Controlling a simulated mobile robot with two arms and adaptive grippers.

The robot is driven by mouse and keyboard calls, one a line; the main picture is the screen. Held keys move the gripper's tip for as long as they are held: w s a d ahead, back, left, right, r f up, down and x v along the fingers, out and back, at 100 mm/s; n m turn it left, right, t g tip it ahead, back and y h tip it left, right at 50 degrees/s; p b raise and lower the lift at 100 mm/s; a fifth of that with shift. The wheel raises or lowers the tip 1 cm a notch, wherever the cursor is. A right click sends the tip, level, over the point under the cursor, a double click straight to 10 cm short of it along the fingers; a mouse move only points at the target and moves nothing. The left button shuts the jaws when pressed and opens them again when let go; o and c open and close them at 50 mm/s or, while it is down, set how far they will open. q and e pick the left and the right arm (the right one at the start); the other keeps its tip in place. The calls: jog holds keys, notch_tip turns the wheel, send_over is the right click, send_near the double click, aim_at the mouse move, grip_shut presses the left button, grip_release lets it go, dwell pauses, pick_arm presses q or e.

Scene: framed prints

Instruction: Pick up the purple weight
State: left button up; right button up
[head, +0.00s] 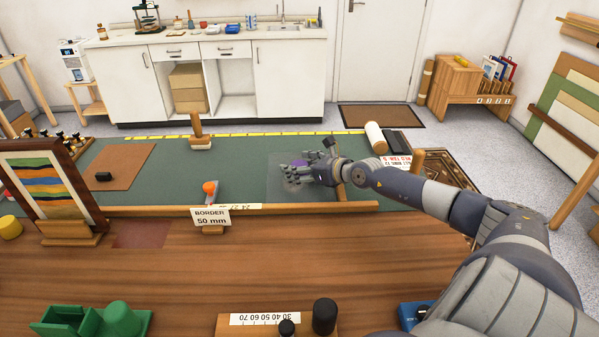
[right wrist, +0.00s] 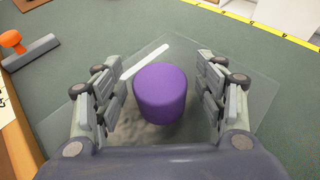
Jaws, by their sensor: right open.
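The purple weight (right wrist: 160,94) is a short cylinder standing upright on a clear sheet (right wrist: 250,100) in the right wrist view. In the head view only a bit of the purple weight (head: 299,163) shows beside my right gripper. My right gripper (head: 307,168) is open, its fingers on either side of the weight. In the right wrist view the right gripper (right wrist: 163,85) has a gap between each finger and the weight. The fingers look apart from it. My left gripper is not in view.
A wooden strip (head: 270,208) runs along the near edge of the green mat (head: 240,170). An orange-knobbed tool (head: 209,190) and a border sign (head: 211,218) stand to the left. A white roller (head: 376,137) lies behind my right arm. The mat's middle is mostly clear.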

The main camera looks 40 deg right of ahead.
grip_shut()
jog(key=shift+r, duration=0.15)
